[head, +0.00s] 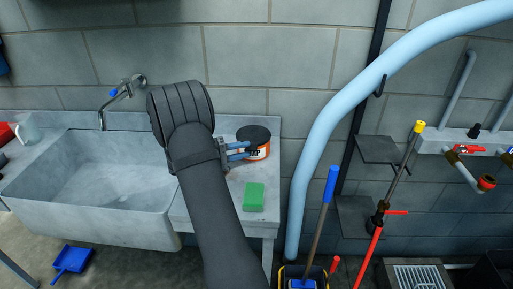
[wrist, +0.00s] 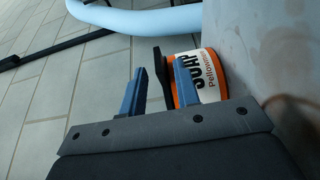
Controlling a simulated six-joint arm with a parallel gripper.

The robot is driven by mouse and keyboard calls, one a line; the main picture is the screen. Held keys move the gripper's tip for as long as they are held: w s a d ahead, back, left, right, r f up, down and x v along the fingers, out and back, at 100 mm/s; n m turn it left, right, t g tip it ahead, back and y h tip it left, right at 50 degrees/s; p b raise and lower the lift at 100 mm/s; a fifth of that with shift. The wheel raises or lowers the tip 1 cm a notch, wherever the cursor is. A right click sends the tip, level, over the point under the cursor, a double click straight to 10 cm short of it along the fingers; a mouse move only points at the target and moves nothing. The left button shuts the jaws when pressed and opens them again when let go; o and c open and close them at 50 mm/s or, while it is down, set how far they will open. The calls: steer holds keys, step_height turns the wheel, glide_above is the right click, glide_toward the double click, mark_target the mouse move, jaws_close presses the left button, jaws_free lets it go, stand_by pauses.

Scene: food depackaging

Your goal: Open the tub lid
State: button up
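The soap tub (head: 261,153) stands on the grey counter right of the sink, with an orange and white label. Its round black lid (head: 254,133) is on top. In the wrist view, turned sideways, the tub (wrist: 210,70) is at upper right and the lid (wrist: 160,68) shows as a dark edge-on strip. My gripper (head: 248,150) is at the tub's left side. Its blue fingers (wrist: 160,64) are apart, one on each side of the lid's edge in the wrist view. A gap shows on the left finger's side; contact on the other side is unclear.
A green sponge (head: 254,197) lies on the counter in front of the tub. The stone sink (head: 95,185) with a tap (head: 118,98) is to the left. A thick pale blue pipe (head: 312,170) rises right of the counter. The tiled wall is close behind.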

mark_target(257, 146)
steer(key=shift+x, duration=2.65)
jaws_close()
